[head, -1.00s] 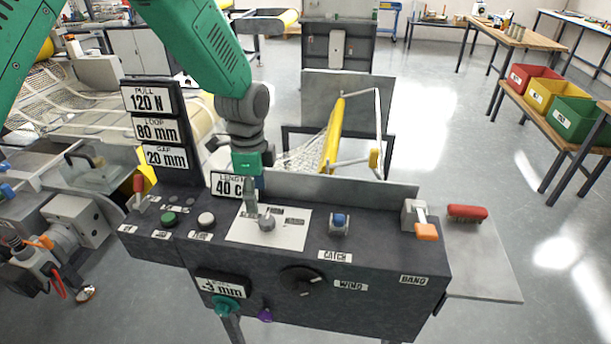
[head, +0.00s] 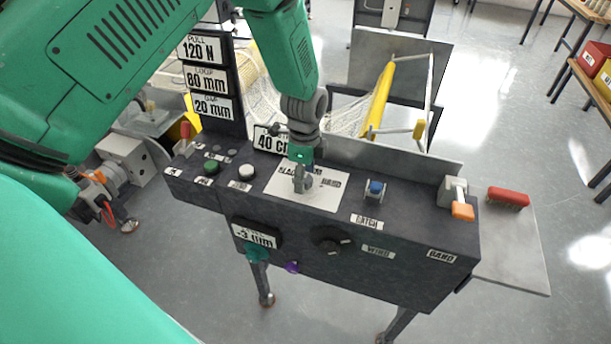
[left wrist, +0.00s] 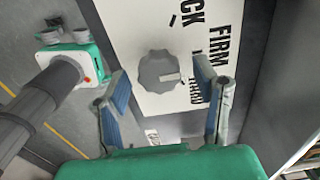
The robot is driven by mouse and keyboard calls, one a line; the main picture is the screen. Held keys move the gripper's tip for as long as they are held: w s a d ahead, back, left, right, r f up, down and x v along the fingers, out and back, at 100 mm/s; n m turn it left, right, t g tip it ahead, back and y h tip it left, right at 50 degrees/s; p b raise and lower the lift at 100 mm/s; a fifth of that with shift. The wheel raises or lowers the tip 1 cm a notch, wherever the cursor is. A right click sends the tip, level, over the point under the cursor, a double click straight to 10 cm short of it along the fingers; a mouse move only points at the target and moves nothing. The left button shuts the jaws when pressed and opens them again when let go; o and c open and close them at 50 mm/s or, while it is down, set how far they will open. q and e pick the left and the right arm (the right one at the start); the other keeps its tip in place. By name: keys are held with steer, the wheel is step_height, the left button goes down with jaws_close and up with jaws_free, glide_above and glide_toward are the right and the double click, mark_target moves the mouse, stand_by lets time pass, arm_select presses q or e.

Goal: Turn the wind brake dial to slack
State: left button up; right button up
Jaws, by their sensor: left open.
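A grey lobed dial (left wrist: 158,75) with a white pointer mark sits on a white plate (left wrist: 120,20) printed SLACK, FIRM and HARD. In the left wrist view its mark points right, toward the FIRM and HARD side and away from SLACK. My left gripper (left wrist: 172,85) is open, its blue-padded fingers on either side of the dial with visible gaps. In the head view my left gripper (head: 302,182) reaches down onto the plate and largely covers the dial; finger contact cannot be told there. My right gripper is not in view.
The dark console (head: 400,235) carries green (head: 210,167) and white (head: 246,172) buttons, a blue-topped switch (head: 375,188), an orange-tipped lever (head: 461,208) and a black front knob (head: 327,240) near WIND. A 40 cm sign (head: 268,140) stands close behind the plate. A red-handled brush (head: 508,196) lies right.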

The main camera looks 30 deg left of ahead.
arm_select(q)
steer(key=shift+f, duration=0.35)
steer(key=shift+d, duration=0.1)
steer(key=c, duration=1.1)
steer(key=shift+r, duration=0.1)
steer(key=shift+c, duration=0.2)
steer(key=n+p, duration=0.1)
steer(key=n, duration=0.4)
steer(key=shift+w+n, duration=0.1)
steer(key=shift+n, duration=0.3)
steer(key=n+p, duration=0.1)
steer(key=n, duration=0.5)
steer(key=shift+w+r, duration=0.1)
